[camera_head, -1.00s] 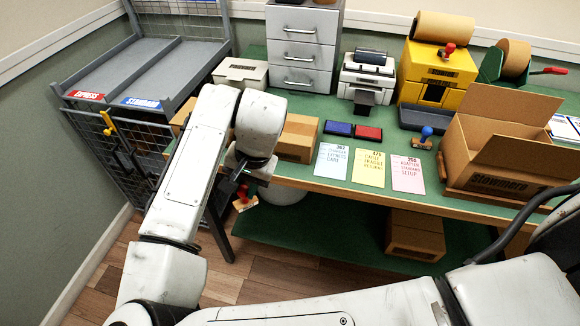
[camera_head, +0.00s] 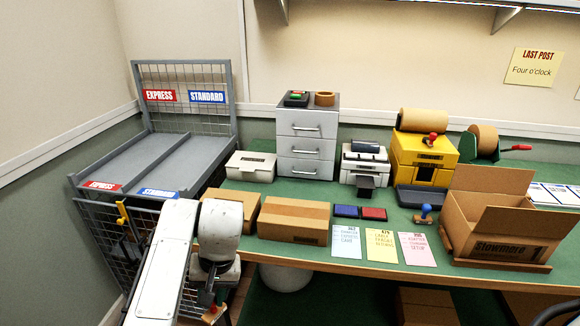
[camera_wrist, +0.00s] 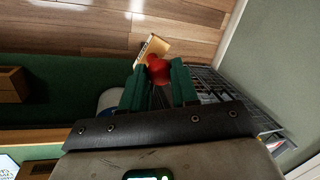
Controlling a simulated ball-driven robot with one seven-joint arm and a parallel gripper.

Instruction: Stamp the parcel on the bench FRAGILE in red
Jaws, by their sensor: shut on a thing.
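My gripper (camera_wrist: 157,88) is shut on a stamp with a red knob (camera_wrist: 158,69) and a pale wooden block (camera_wrist: 150,48). In the head view my gripper (camera_head: 210,287) hangs in front of the bench's front edge, with the stamp (camera_head: 213,314) below it. A closed, taped cardboard parcel (camera_head: 293,219) lies on the green bench (camera_head: 300,188); no stamp mark can be made out on it. Right of it lie a blue ink pad (camera_head: 346,211) and a red ink pad (camera_head: 374,214). My gripper is left of and below the parcel, apart from it.
Another carton (camera_head: 236,205) stands left of the parcel, partly behind my arm. A blue-handled stamp (camera_head: 425,214) stands near an open carton (camera_head: 490,222). Three cards, including a yellow one (camera_head: 381,247), lie at the front edge. A wire cage (camera_head: 105,240) is at left.

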